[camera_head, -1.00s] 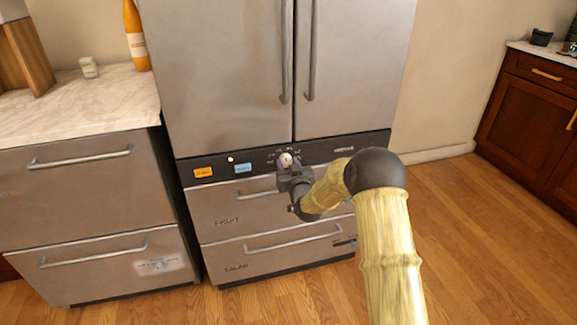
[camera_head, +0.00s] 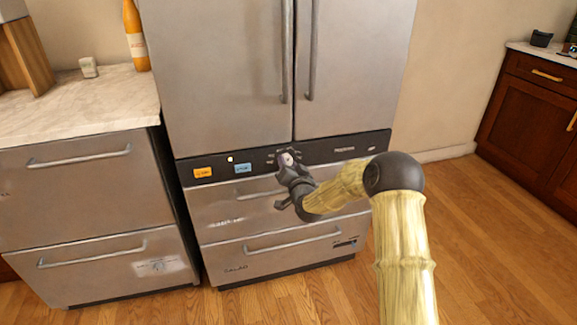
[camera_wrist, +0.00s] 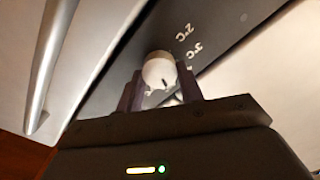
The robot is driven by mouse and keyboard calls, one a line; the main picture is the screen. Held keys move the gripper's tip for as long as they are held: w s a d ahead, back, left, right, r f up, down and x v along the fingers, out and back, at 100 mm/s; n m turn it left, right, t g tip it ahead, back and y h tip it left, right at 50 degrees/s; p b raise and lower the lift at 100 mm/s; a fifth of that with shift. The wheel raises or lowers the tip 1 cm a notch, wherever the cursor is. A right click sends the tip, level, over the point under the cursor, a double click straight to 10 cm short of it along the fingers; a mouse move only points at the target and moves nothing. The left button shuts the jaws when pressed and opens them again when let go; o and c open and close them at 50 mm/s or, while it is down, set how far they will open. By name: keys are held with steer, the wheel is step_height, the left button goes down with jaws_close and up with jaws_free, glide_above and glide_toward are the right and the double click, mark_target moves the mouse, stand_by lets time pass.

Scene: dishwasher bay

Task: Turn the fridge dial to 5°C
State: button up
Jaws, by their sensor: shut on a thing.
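The fridge dial (camera_head: 287,158) is a small pale knob on the dark control strip (camera_head: 325,153) between the fridge doors and the drawers. My gripper (camera_head: 289,166) is shut on it from the front. In the wrist view the white knob (camera_wrist: 159,72) sits between the two dark fingers of my gripper (camera_wrist: 160,90), with a small dark mark on its face. Printed labels 2°C (camera_wrist: 185,32) and 3°C (camera_wrist: 194,50) show on the strip beside it. Other labels are hidden, and I cannot tell which one the dial points to.
An orange label (camera_head: 203,173) and a blue label (camera_head: 243,168) are on the strip, left of the dial. Drawer handles (camera_head: 292,239) stick out below. A counter with an orange bottle (camera_head: 135,36) stands left. The wood floor (camera_head: 480,240) at right is clear.

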steer(key=shift+f, duration=0.1)
steer(key=o, duration=1)
steer(key=shift+s, duration=0.1)
steer(key=p+v, duration=0.2)
steer(key=v, duration=1.5)
steer(key=shift+d, duration=0.15)
steer(key=shift+s, duration=0.15)
